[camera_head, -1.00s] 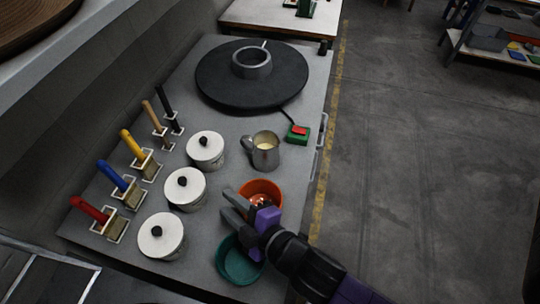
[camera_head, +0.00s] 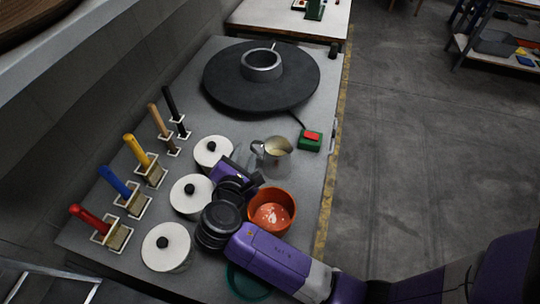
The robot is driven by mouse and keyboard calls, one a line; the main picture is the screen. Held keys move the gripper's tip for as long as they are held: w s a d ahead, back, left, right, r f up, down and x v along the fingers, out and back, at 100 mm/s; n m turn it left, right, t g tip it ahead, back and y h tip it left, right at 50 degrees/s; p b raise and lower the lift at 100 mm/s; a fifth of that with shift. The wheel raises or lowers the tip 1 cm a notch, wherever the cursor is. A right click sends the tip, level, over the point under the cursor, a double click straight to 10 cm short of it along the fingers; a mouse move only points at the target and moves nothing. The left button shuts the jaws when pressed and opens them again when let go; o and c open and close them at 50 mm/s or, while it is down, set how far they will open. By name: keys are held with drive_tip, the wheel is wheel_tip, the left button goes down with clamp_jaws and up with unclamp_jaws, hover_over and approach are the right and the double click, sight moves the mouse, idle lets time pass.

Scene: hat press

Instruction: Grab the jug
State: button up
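The jug (camera_head: 279,157) is a small metal pitcher with pale contents, standing upright on the grey table right of the white lidded pots. Its handle is on its left side. My gripper (camera_head: 255,162) is close beside the jug on its handle side. The finger ends are small and partly hidden by the wrist, so I cannot tell whether they touch the jug or how far apart they are.
An orange bowl (camera_head: 271,212) sits just below the jug, beside my arm. A green bowl (camera_head: 246,284) is partly under my arm. White lidded pots (camera_head: 213,152) stand left. A green box with a red button (camera_head: 311,139) is right of the jug. A black turntable (camera_head: 218,82) is behind.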

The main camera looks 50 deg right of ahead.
sight(253, 142)
drive_tip(key=shift+s+d+g+h, duration=0.1)
drive_tip(key=shift+d+g+h, duration=0.4)
drive_tip(key=shift+d, duration=0.35)
drive_tip(key=p+x, duration=0.1)
drive_tip(key=x, duration=0.6)
drive_tip(key=shift+d, duration=0.2)
clamp_jaws()
drive_tip(key=shift+r, duration=0.15)
idle(0.5)
